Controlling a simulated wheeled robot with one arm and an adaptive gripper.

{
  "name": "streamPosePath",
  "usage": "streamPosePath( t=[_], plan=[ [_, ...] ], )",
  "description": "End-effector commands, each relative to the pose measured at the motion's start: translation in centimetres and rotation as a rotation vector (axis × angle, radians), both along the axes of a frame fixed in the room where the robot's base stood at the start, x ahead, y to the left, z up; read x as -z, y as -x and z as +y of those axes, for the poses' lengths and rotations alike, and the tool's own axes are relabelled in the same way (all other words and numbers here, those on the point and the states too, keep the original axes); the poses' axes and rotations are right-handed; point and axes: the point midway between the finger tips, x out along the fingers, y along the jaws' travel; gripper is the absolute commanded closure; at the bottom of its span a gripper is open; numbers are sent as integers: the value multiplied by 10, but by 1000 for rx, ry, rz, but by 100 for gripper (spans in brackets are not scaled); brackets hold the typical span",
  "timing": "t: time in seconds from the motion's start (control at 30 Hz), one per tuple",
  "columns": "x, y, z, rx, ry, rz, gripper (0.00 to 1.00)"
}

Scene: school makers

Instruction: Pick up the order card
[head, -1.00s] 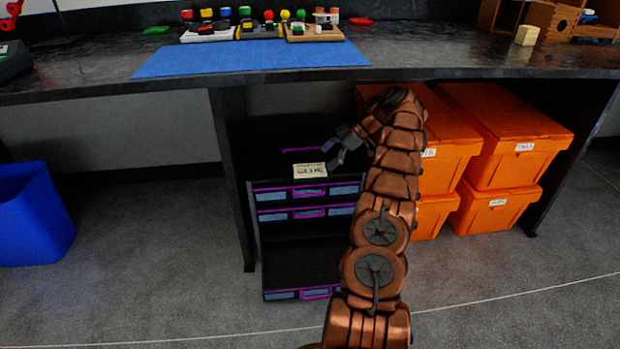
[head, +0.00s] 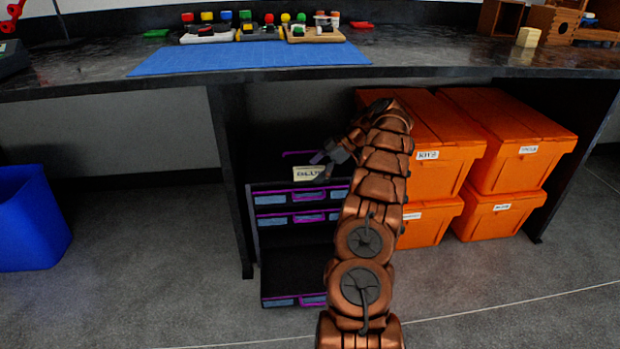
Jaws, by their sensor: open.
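The order card (head: 307,173) is a small cream card with dark lettering that seems to read "BLUE". It shows at the upper part of the black drawer unit (head: 262,188) under the bench. My gripper (head: 323,165) is open at the card's right edge, with its dark fingers pointing left. One finger overlaps the card's right side in the picture. I cannot tell whether the fingers touch the card or stand around it. My arm hides the right part of the drawer unit.
Orange lidded bins (head: 520,140) are stacked right of my arm. The dark bench top (head: 440,62) hangs above, with a blue mat (head: 250,58) on it. A black bench leg (head: 232,180) stands close left of the drawers. A blue bin (head: 30,220) stands far left, with clear floor between.

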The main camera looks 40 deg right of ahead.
Motion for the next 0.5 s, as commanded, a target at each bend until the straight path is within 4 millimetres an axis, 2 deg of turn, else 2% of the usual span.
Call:
streamPosePath(
  t=[0.2, 0.5],
  plan=[
    [0, 0, 0, 0, 0, 0, 2],
    [0, 0, 0, 0, 0, 0, 33]
  ],
)
